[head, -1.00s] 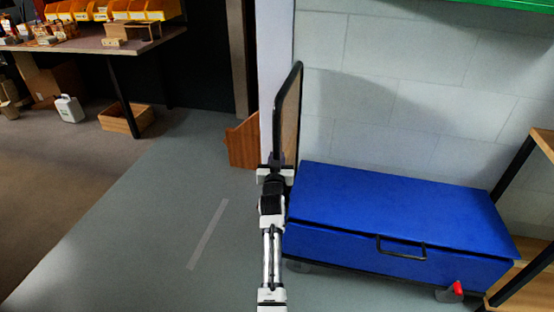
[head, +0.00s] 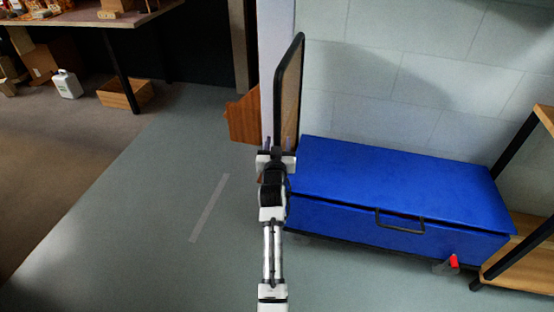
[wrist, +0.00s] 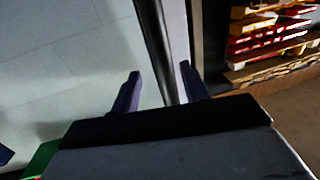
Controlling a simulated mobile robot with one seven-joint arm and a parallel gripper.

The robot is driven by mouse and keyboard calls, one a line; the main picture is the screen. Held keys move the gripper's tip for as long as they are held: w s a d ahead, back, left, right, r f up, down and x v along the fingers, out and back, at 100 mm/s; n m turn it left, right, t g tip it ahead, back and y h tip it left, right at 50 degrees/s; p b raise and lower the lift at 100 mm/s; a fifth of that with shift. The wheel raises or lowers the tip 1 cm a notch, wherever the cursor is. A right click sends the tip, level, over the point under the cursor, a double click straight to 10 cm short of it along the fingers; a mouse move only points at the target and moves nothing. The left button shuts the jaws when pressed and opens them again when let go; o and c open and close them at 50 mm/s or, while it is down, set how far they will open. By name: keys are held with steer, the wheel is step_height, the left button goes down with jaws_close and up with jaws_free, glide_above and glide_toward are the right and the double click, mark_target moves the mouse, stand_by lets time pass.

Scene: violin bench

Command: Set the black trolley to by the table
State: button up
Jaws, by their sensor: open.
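A tall upright black frame (head: 299,50) stands at the left end of a blue lidded chest (head: 390,185). A caster with a red pedal (head: 453,262) shows under the chest's right end. The frame looks like a trolley's push handle, but I cannot tell whether the chest rests on that trolley. My gripper (head: 279,145) is open at the frame's lower part. In the wrist view my gripper's (wrist: 158,74) two dark fingers are apart, with a black bar (wrist: 155,45) passing between or behind them; contact is unclear. A wooden-topped table (head: 75,18) stands at the upper left.
A wooden box (head: 125,94) and a white jug (head: 67,84) sit on the floor below the table. A reddish-brown wooden piece (head: 242,118) stands behind my gripper. A wood-and-black rack (head: 530,250) is close to the chest's right. The grey floor at left is clear.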

steer(key=s, duration=0.8)
steer(key=shift+a, duration=0.4)
